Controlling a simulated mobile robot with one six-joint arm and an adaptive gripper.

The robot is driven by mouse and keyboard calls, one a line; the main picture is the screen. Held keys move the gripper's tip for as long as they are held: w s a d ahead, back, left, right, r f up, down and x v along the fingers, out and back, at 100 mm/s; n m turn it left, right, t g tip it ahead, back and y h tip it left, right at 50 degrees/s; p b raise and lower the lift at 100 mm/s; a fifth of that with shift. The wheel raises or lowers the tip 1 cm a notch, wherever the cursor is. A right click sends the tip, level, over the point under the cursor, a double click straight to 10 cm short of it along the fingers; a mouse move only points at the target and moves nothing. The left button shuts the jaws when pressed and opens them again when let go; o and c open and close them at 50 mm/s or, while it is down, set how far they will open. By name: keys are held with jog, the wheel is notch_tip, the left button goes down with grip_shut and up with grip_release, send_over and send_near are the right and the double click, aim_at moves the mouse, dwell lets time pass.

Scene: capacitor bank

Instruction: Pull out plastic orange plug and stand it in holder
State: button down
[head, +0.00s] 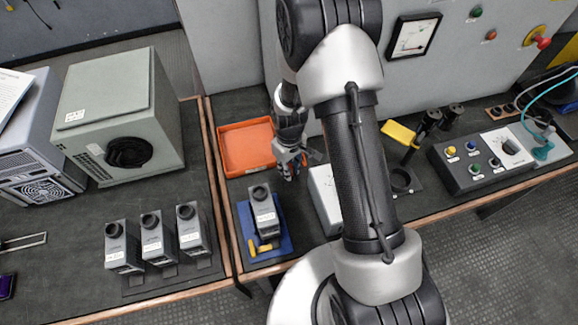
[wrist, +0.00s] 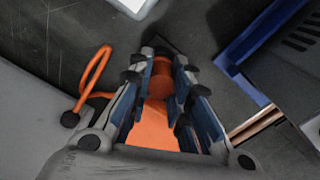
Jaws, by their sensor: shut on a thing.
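My gripper (head: 291,165) hangs above the bench, just right of the orange tray and close to the grey cabinet wall. In the wrist view my gripper (wrist: 160,65) is shut on the orange plug (wrist: 161,82), a rounded orange piece between the fingers. Fingers partly hide it. An orange loop (wrist: 96,72) lies left of the fingers, with one end at a black knob by a grey surface. In the head view a little orange shows right of the fingers. A black ring-shaped stand (head: 402,181) is right of my arm; I cannot tell whether it is the holder.
The orange tray (head: 224,168) lies left of my gripper. Below stands a grey device (head: 264,212) on a blue base (head: 284,243); the base's blue edge shows in the wrist view (wrist: 240,48). A white box (head: 324,190) is to the right. A control box (head: 470,165) stands further right.

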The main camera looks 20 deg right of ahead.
jog(key=c, duration=1.4)
grip_release()
notch_tip(320, 180, up, 12)
